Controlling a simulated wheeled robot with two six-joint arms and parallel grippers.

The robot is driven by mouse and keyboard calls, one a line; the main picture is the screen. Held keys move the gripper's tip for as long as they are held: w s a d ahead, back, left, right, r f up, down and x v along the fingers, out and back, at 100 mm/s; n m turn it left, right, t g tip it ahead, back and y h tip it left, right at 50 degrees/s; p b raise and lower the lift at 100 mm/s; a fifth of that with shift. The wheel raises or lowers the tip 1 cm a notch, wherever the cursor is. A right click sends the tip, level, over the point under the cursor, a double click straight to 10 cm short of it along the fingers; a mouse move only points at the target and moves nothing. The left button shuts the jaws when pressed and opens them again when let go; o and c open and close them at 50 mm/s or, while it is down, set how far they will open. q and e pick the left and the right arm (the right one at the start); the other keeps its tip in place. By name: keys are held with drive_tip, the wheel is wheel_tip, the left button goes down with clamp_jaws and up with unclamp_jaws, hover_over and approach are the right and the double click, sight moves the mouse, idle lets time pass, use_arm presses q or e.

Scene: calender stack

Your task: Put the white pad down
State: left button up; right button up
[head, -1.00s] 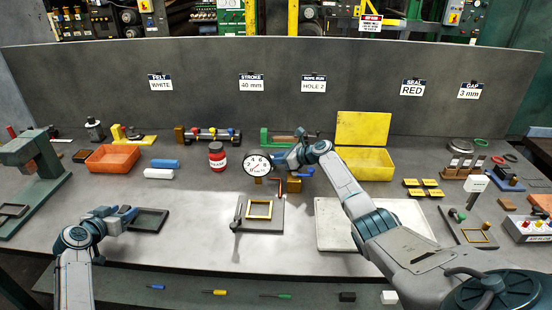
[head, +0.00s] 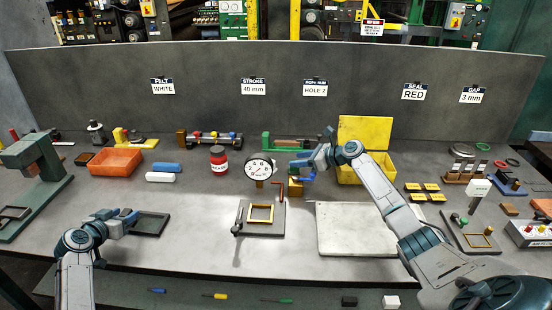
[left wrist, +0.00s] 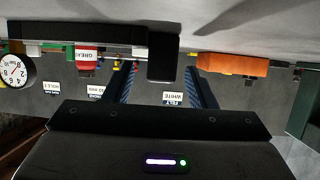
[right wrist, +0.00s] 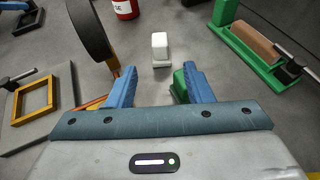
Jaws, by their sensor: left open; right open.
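In the right wrist view a small white pad (right wrist: 160,50) rests on the grey table, ahead of my right gripper (right wrist: 158,82) and apart from its fingers. The blue fingers are spread with nothing held between them. In the head view my right gripper (head: 294,168) is right of the dial gauge (head: 258,168); I cannot pick out the pad there. My left gripper (head: 130,216) is open at the front left, by a dark tray (head: 152,224). Its parted fingers also show in the left wrist view (left wrist: 160,78), with a black block (left wrist: 162,57) in line between them.
A red can (head: 218,160) stands left of the gauge. A frame fixture (head: 262,228) and a pale board (head: 350,240) lie in front; a yellow bin (head: 378,165) is behind.

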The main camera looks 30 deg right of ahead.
drive_tip(key=shift+v, duration=1.2)
drive_tip(key=shift+o, duration=0.5)
